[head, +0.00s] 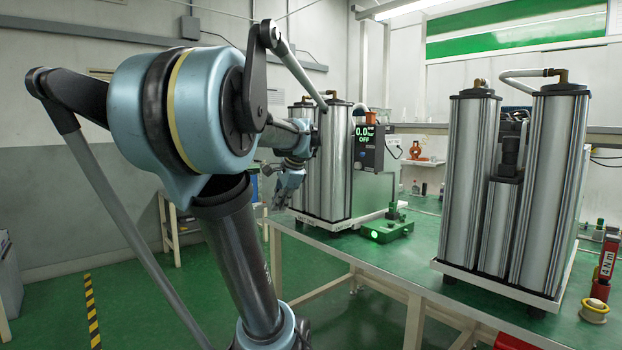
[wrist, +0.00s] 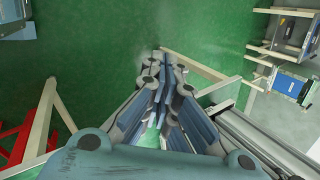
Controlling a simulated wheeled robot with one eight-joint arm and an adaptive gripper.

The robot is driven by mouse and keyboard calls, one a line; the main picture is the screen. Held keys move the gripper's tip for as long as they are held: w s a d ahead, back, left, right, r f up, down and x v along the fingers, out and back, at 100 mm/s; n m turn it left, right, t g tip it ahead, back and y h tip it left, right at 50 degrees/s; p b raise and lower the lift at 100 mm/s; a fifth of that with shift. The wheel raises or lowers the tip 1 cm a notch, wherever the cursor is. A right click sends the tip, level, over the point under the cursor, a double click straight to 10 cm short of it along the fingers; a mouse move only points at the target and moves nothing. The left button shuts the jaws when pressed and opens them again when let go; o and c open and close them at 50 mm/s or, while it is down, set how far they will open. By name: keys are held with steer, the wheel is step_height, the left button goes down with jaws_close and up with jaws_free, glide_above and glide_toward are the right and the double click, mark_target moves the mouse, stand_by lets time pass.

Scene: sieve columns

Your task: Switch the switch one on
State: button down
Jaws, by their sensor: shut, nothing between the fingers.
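No switch labelled one can be made out. A dark panel (head: 368,145) on a grey unit behind the left columns shows "0.0 bar OFF". A green block (head: 388,228) with a pale lit round spot sits on the table in front of that unit; I cannot tell whether either carries the switch. My gripper (head: 287,198) is left of the left columns, beside the table's edge and touching nothing visible. In the wrist view my gripper (wrist: 163,62) has its fingers together, empty, over the green floor.
Left metal columns (head: 325,170) stand on a white base close to my gripper. Taller columns (head: 470,180) stand at the right of the green-topped table (head: 400,262). A red cylinder (head: 607,262) is at the right edge. Open floor (head: 140,290) lies to the left.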

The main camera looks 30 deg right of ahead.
steer(key=s+a+f+n+g, duration=0.1)
steer(key=s+a+f+n, duration=0.4)
steer(key=f, duration=0.3)
steer(key=s+a+f+n+g+h, duration=0.1)
steer(key=s+a+f+n, duration=0.4)
steer(key=s+f+n, duration=0.2)
steer(key=s+a+f+n+g, duration=0.1)
steer(key=s+a+f+n, duration=0.4)
steer(key=s+f+n, duration=0.2)
step_height(320, 180, down, 2)
steer(key=shift+s+a+f, duration=0.25)
steer(key=shift+s+a, duration=0.05)
steer(key=shift+s, duration=0.2)
steer(key=shift+s+f, duration=0.1)
steer(key=shift+s, duration=0.1)
